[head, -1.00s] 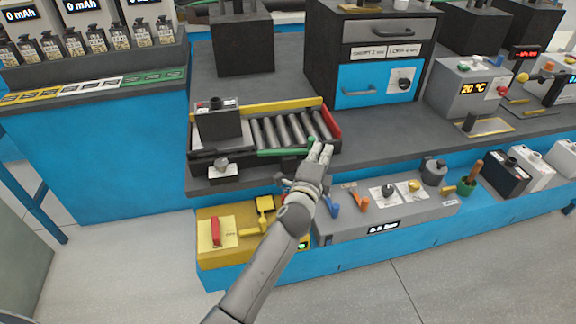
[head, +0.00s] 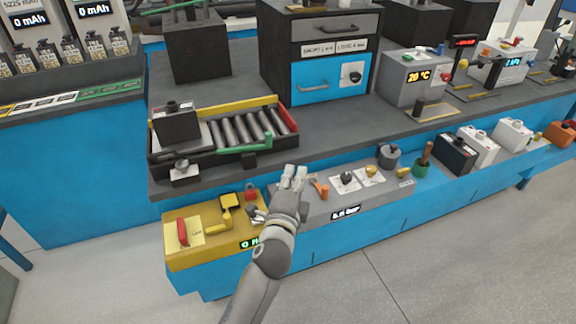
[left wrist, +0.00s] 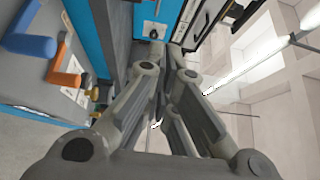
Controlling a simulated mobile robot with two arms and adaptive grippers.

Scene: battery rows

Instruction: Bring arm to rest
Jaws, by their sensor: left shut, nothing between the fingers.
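My left gripper (head: 294,174) shows in the head view, reaching in from the bottom over the front edge of the grey lower shelf. Its fingers are together with nothing between them. In the left wrist view my left gripper's fingers (left wrist: 168,65) converge near the top middle and hold nothing. My right gripper is in neither view.
A roller tray (head: 272,148) with a green handle (head: 245,149) sits on the bench behind the gripper. A yellow box (head: 190,252) is to its left. The grey panel (head: 320,212) with knobs is to its right. The floor (head: 440,260) in front is clear.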

